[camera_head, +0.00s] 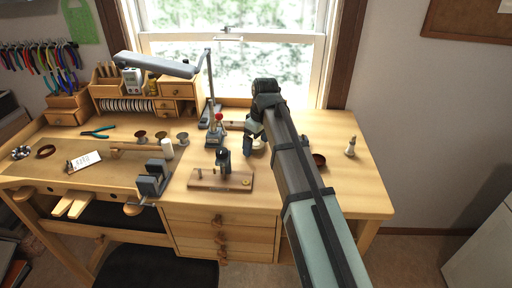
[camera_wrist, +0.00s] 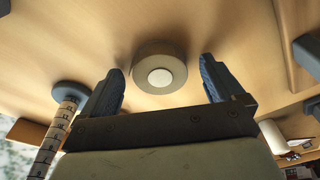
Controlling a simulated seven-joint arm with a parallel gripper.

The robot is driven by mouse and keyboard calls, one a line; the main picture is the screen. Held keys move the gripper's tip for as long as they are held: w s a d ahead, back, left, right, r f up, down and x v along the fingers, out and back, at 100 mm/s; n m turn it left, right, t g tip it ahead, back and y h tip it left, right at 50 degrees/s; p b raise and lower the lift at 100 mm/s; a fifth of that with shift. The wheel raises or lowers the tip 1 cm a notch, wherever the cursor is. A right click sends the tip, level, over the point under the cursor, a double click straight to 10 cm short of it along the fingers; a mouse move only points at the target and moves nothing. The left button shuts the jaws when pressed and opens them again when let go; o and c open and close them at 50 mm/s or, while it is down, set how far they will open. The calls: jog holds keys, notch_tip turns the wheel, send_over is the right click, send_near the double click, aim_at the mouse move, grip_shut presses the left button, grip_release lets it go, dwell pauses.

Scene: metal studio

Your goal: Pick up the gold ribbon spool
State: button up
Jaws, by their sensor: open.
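A round spool (camera_wrist: 160,48) with a tan-gold body and a pale centre stands on the wooden bench top in the wrist view; it looks like the gold ribbon spool. My gripper (camera_wrist: 161,65) is open, with one blue-grey finger on each side of the spool and a visible gap to each. Whether the fingertips are down at the spool's height is hard to tell. In the head view my gripper (camera_head: 250,143) is over the middle of the bench, and a small pale part of the spool (camera_head: 259,146) shows beside it. My arm hides the rest.
A marked rod on a round base (camera_wrist: 68,100) stands close to the left finger in the wrist view. A wooden block with a dark tool (camera_head: 222,180) lies in front. A dark red bowl (camera_head: 319,160) and a small pale item (camera_head: 350,148) are right. The bench's right side is mostly clear.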

jog(key=c, duration=1.1)
